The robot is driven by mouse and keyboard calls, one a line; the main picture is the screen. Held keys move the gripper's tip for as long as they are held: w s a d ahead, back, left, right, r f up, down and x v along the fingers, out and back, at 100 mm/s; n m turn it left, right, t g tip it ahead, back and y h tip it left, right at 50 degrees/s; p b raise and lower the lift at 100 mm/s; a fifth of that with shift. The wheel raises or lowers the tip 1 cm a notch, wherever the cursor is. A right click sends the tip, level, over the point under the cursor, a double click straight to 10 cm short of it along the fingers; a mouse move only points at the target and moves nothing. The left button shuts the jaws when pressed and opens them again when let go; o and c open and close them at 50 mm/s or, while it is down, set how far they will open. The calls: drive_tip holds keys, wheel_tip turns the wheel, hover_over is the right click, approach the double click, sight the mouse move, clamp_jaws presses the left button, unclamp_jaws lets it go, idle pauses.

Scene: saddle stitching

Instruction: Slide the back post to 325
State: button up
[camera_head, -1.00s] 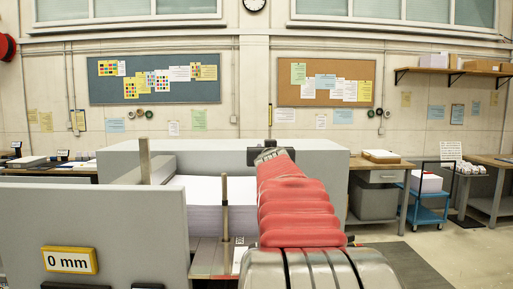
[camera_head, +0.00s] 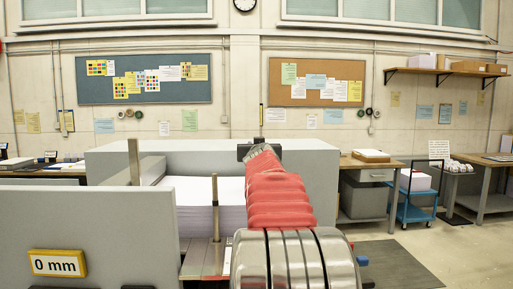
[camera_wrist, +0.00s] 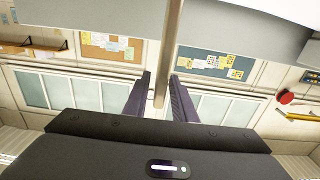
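Two upright metal posts show in the head view: a taller one (camera_head: 134,162) at the left behind the grey panel, and a thinner one (camera_head: 215,208) in front of the white paper stack (camera_head: 193,195). My gripper (camera_head: 259,149) is at the far end of my red arm, seen from behind, its fingers hidden there. In the wrist view a brown post (camera_wrist: 169,50) comes down from the top and ends between the two dark fingers (camera_wrist: 160,78). The fingers stand apart, with a visible gap on the post's left. Which post this is, I cannot tell.
A yellow-framed display (camera_head: 57,262) on the grey panel (camera_head: 110,225) reads 0 mm. A grey housing (camera_head: 315,175) stands behind the stack. A blue cart (camera_head: 415,205) and benches are at the right; open floor lies before them.

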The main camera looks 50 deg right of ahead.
clamp_jaws()
drive_tip(key=shift+a, duration=0.1)
idle(0.5)
drive_tip(key=shift+w+a, duration=0.7)
drive_tip(key=shift+w, duration=0.15)
drive_tip(key=shift+o, duration=0.9)
unclamp_jaws()
drive_tip(key=v, duration=1.4)
